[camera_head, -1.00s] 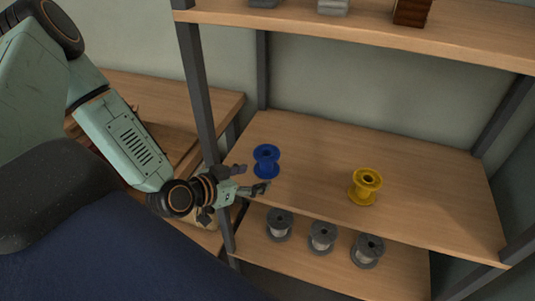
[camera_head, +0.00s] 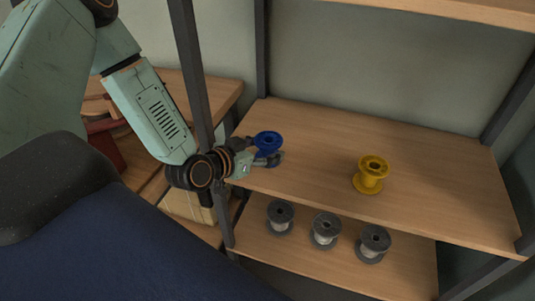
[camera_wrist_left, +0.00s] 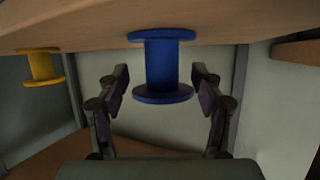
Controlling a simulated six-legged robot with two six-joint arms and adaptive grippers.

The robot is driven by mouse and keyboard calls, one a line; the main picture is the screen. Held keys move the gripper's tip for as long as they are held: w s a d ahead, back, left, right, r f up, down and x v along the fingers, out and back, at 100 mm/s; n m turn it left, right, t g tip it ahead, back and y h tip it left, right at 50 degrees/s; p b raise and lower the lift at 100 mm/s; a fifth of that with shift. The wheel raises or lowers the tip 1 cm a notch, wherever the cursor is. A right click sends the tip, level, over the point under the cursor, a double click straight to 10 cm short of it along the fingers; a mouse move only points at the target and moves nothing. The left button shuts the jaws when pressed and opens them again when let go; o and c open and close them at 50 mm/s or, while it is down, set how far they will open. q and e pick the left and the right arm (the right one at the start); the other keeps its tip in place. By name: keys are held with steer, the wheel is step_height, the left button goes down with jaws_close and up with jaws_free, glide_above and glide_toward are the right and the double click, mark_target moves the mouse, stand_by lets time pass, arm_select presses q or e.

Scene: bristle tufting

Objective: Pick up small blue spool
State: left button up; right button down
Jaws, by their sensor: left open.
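The small blue spool (camera_head: 267,138) stands upright near the left front of the middle shelf (camera_head: 320,150). My left gripper (camera_head: 265,150) reaches in from the left at the spool, and its fingers partly hide the lower part of it. In the left wrist view, which is upside down, the blue spool (camera_wrist_left: 161,65) is between the two open fingers of my left gripper (camera_wrist_left: 160,78), with a gap on each side. My right gripper is not in view.
A yellow spool (camera_head: 371,175) stands to the right on the same shelf. Several grey spools (camera_head: 326,230) stand on the lower shelf (camera_head: 290,262). A dark shelf post (camera_head: 190,70) is close to my left arm. The shelf between the blue and yellow spools is clear.

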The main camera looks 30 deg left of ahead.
arm_select(q)
steer(key=shift+w+a+f, duration=0.2)
steer(key=shift+w+f, duration=0.15)
steer(key=shift+w, duration=0.15)
steer(key=shift+w+a+f, duration=0.15)
steer(key=shift+w+f, duration=0.15)
steer(key=shift+w, duration=0.15)
steer(key=shift+s+d+r, duration=0.15)
steer(key=shift+d+r, duration=0.15)
steer(key=shift+c, duration=0.4)
steer(key=shift+a+f, duration=0.2)
steer(key=c, duration=0.5)
steer(key=shift+d+r, duration=0.15)
steer(key=c, duration=0.7)
